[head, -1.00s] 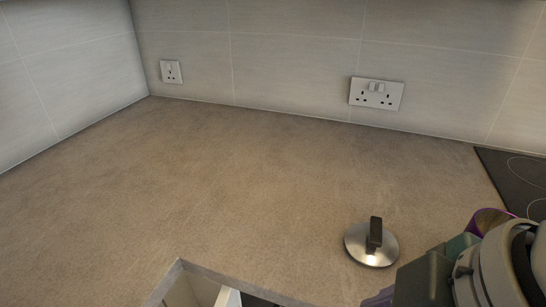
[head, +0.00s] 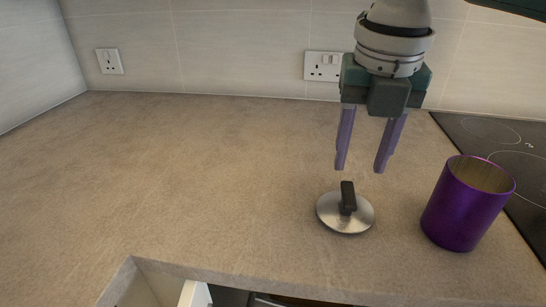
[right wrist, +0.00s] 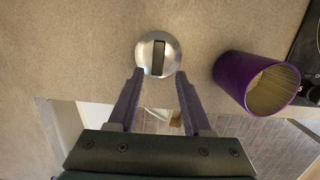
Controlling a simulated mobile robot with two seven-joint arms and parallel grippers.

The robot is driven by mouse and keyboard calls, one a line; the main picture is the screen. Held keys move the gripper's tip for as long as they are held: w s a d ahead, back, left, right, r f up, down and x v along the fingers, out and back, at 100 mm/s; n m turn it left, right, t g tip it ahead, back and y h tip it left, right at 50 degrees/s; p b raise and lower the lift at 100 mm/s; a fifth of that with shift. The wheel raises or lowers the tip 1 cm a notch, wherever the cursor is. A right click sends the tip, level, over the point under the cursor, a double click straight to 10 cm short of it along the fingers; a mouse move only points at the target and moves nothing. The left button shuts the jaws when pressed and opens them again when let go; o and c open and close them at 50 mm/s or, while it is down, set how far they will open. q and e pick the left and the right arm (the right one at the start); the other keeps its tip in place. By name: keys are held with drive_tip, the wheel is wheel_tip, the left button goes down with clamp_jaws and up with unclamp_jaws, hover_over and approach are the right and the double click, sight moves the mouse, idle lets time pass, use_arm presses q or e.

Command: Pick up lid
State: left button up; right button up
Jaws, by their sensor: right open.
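The lid (head: 330,213) is a round silver disc with an upright black bar handle, lying on the countertop. It also shows in the right wrist view (right wrist: 143,53), just beyond the fingertips, with its handle between the lines of the two fingers. My right gripper (head: 361,168) is open and empty, pointing down above the lid, apart from it. Its purple fingers also show in the right wrist view (right wrist: 160,77). My left gripper is not in view.
A purple cup (head: 462,212) stands upright to the right of the lid; it also shows in the right wrist view (right wrist: 236,78). A black hob (head: 500,140) lies at the right. An opening with a white drawer edge (head: 194,294) is at the front. The counter to the left is clear.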

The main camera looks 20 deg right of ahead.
sight(349, 193)
drive_tip(key=f, duration=0.5)
drive_tip(key=w+f, duration=0.1)
drive_tip(key=f, duration=0.1)
drive_tip(key=shift+d+f+b, duration=0.15)
drive_tip(key=shift+f+b, duration=0.15)
clamp_jaws()
drive_tip(key=shift+r, duration=0.1)
